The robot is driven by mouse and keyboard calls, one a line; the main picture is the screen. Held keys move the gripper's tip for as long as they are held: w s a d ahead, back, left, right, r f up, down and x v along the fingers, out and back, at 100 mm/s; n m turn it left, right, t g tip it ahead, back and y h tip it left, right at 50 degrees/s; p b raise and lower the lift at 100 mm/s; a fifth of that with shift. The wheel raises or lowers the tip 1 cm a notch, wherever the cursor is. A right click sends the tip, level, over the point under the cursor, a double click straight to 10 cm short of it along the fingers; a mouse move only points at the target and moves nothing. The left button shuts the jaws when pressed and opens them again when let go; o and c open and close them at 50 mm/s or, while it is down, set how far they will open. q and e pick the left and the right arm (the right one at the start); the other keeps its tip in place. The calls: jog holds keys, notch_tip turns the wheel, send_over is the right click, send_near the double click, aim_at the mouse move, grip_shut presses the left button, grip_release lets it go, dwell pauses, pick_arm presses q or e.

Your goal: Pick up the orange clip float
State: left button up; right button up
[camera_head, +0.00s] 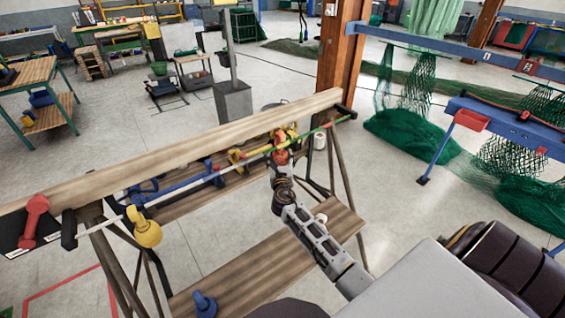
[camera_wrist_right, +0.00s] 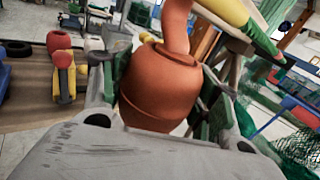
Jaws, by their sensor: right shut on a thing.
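The orange clip float (camera_head: 281,140) is at the thin striped rod (camera_head: 206,168) that runs along the wooden beam. My right gripper (camera_head: 281,158) reaches up to it from below. In the right wrist view the float's round body (camera_wrist_right: 158,88) sits between the green-padded fingers of my right gripper (camera_wrist_right: 165,100), which is shut on it. Its neck points up beside a yellow section of the rod (camera_wrist_right: 226,12). Whether the neck is still hooked on the rod cannot be told. My left gripper does not show.
A yellow float (camera_head: 146,231) hangs from the rod's left part. Blue floats (camera_head: 178,186) and yellow ones (camera_head: 238,156) are near the beam (camera_head: 190,148). A red float (camera_head: 34,220) is at far left. A blue float (camera_head: 204,304) stands on the lower plank (camera_head: 258,268).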

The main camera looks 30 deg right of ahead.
jog(key=shift+w+f+b, duration=0.2)
jog(key=shift+w+f, duration=0.05)
jog(key=shift+w, duration=0.25)
jog(key=shift+w+f+b, duration=0.2)
jog(key=shift+w, duration=0.25)
jog(key=shift+w+f+b, duration=0.95)
jog(key=shift+f+b, duration=1.15)
jog(key=shift+f, duration=2.05)
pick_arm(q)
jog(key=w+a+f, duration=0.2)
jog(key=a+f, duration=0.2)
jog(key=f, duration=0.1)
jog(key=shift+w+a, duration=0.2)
pick_arm(e)
jog(key=v, duration=1.6)
jog(key=shift+a+f, duration=0.15)
jog(key=shift+f, duration=0.15)
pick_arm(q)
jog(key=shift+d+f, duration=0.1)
